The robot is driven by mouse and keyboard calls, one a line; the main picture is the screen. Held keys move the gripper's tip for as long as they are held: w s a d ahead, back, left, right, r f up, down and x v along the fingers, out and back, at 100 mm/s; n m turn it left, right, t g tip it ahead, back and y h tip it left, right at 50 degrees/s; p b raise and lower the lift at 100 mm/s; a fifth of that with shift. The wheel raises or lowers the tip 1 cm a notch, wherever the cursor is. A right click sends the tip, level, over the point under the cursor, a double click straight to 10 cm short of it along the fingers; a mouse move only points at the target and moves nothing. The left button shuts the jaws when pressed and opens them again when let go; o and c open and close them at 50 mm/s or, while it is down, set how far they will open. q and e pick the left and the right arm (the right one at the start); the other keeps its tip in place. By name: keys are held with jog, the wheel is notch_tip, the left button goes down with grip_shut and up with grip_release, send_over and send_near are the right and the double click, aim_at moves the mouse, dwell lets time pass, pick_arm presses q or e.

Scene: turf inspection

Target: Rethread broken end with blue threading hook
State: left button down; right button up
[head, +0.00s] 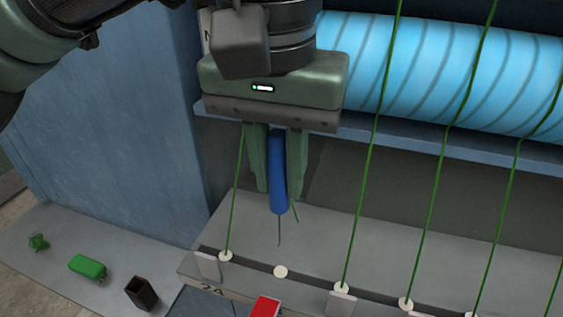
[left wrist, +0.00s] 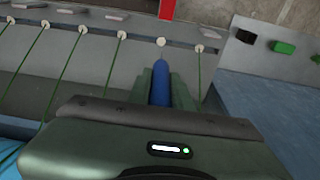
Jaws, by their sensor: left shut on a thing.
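The blue threading hook (head: 278,172) is held handle-up between the fingers of my left gripper (head: 278,188), which is shut on it. Its thin dark shaft points down, with the tip above and apart from a white round eyelet (head: 281,272) that has no green thread in it. A short green thread end (head: 295,211) hangs beside the right finger; where it leads is hidden. In the left wrist view the blue handle (left wrist: 161,86) lies between the fingers (left wrist: 162,82), pointing at the bare eyelet (left wrist: 161,42). My right gripper is not in view.
Green threads run from a light-blue roller (head: 430,70) to the other eyelets, close on both sides. A red block (head: 265,307) sits below the rail. A green spool-like block (head: 87,267), a dark open holder (head: 141,293) and a small green tangle (head: 38,242) lie at left.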

aim_at(282, 209)
pick_arm(q)
jog(key=shift+a+f, duration=0.1)
jog(key=shift+f, duration=0.35)
jog(key=shift+f+b, duration=0.8)
jog(key=shift+d+f+b, duration=0.25)
jog(key=shift+f+b, duration=0.35)
jog(key=shift+f, duration=0.15)
jog(key=shift+a+f+b, duration=0.1)
jog(key=shift+f+b, duration=0.45)
jog(key=shift+f, duration=0.25)
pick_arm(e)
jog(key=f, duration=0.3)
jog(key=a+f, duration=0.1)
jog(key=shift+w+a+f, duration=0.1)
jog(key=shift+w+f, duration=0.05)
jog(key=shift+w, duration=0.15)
pick_arm(q)
jog(key=shift+f, duration=0.4)
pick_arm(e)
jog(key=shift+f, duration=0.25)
pick_arm(q)
jog(key=shift+f+b, duration=1.3)
jog(key=shift+f, duration=0.05)
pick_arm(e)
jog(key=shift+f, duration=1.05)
pick_arm(q)
jog(key=shift+r, duration=0.15)
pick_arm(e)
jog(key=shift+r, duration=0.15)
